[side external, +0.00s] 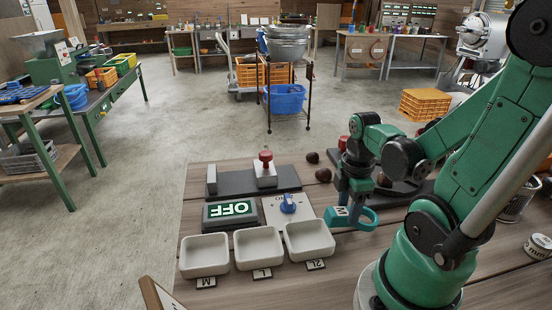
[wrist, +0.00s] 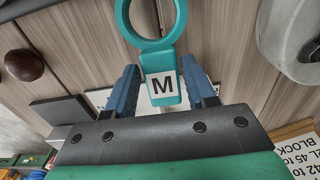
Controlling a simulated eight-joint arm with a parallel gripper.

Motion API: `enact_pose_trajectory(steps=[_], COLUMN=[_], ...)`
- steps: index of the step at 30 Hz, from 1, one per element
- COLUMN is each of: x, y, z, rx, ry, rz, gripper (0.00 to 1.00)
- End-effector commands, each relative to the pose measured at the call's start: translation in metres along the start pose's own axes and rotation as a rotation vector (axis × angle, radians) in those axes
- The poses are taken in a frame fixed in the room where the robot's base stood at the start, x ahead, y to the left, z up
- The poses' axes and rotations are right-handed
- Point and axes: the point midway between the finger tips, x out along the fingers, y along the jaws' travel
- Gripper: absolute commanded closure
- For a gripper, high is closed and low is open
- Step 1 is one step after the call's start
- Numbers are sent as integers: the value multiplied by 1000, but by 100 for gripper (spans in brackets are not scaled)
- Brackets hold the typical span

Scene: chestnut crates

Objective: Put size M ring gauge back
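The size M ring gauge is a teal ring with a short handle and a white M label; it shows in the wrist view (wrist: 124,22) and in the side view (side external: 369,222). In the side view my gripper (side external: 352,192) points down at the right of the small trays, with the ring toward the camera. A dark board (side external: 405,192) lies partly hidden behind my gripper.
White trays labelled M (side external: 204,257), L (side external: 258,249) and 2L (side external: 309,240) stand left. Behind them are an OFF sign (side external: 231,214), a blue knob (side external: 288,204) and a red-knobbed device (side external: 265,170). Loose chestnuts (side external: 323,175) lie nearby. A white round object (wrist: 285,35) is right in the wrist view.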

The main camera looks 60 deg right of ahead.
Motion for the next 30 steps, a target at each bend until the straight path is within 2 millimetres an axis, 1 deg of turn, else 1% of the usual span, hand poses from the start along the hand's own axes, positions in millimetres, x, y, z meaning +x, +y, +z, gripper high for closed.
enact_pose_trajectory(steps=[1, 2, 11, 17, 26, 30], x=[0, 0, 0, -7, -35, -52], y=[0, 0, 0, 0, -1, 0], z=[0, 0, 0, 0, 0, 0], rx=[0, 0, 0, 0, 0, 0], ry=[0, 0, 0, 0, 0, 0], rz=[0, 0, 0, 0, 0, 0], gripper=[33, 27, 27, 27, 27, 27])
